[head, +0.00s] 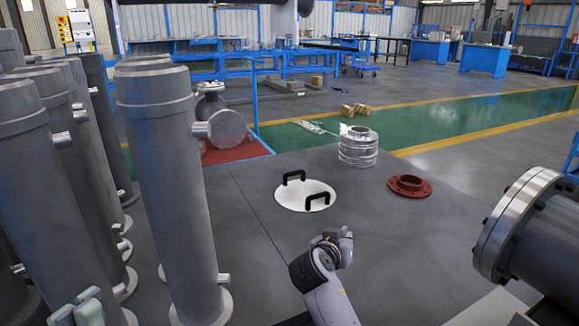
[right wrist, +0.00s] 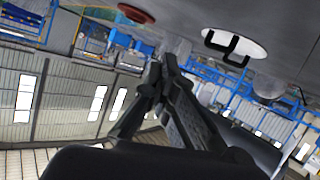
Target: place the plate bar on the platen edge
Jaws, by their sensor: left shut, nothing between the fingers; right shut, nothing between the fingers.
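A white round plate (head: 282,198) lies flat on the grey floor in the head view. Two black bar handles stand on it, a far one (head: 294,175) and a near one (head: 317,196). The plate also shows in the right wrist view (right wrist: 262,42). I cannot tell which part is the platen edge. My right gripper (head: 338,236) is shut and empty, just nearer than the plate and apart from it; its closed fingers (right wrist: 160,72) fill the middle of the wrist view. My left gripper (head: 84,308) is shut at the bottom left, beside the grey cylinders.
Tall grey cylinders (head: 165,190) crowd the left. The floor between plate and shell is clear.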

